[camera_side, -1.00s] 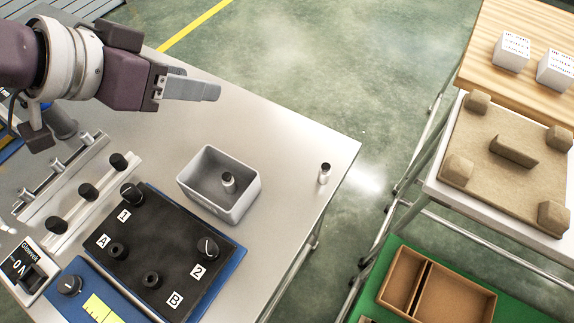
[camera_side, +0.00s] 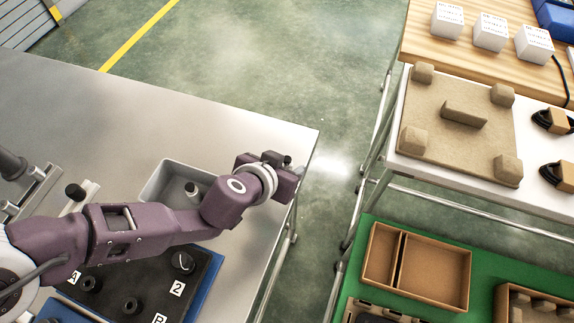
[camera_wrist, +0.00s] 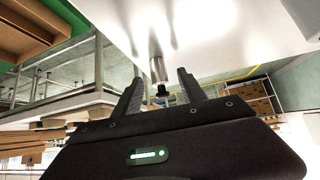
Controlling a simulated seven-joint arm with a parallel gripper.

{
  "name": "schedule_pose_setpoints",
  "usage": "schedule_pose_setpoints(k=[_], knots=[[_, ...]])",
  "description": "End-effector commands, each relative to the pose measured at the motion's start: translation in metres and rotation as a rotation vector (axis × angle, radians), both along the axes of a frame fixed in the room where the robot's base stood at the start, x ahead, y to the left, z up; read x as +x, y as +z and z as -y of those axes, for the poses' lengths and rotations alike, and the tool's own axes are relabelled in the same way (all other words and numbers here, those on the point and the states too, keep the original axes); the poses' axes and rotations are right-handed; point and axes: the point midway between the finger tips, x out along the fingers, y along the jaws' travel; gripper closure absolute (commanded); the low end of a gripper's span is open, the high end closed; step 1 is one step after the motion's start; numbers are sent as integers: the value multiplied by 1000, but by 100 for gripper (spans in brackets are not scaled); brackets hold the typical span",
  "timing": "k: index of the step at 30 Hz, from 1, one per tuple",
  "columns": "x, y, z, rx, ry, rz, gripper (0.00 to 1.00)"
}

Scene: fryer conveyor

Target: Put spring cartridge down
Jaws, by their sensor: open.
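My gripper (camera_side: 291,172) is at the right corner of the steel table in the side view, with its fingers largely hidden behind my wrist. In the wrist view my gripper (camera_wrist: 160,90) is open, with one finger on each side of a silver cylinder (camera_wrist: 157,66) with a black tip. The cylinder stands on the pale tabletop; I cannot tell whether the fingers touch it. It is hidden in the side view. Another silver cylinder with a dark top (camera_side: 192,189) stands in the grey bin (camera_side: 160,180). I cannot tell which is the spring cartridge.
A black board (camera_side: 205,262) with knobs and labels lies in front of the bin, partly under my arm. The table (camera_side: 130,120) behind the bin is clear. Across a gap stand a cardboard insert (camera_side: 425,135) and brown trays (camera_side: 430,275).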

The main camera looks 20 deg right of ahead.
Motion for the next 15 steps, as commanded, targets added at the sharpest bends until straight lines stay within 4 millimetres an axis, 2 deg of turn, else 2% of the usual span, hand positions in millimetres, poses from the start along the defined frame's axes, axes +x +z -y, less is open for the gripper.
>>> schedule_pose_setpoints(k=[4,5,12,15], knots=[[0,0,0,0,0,0,51],[0,0,0,0,0,0,55],[0,1,0,0,0,0,100],[0,1,0,0,0,0,100]])
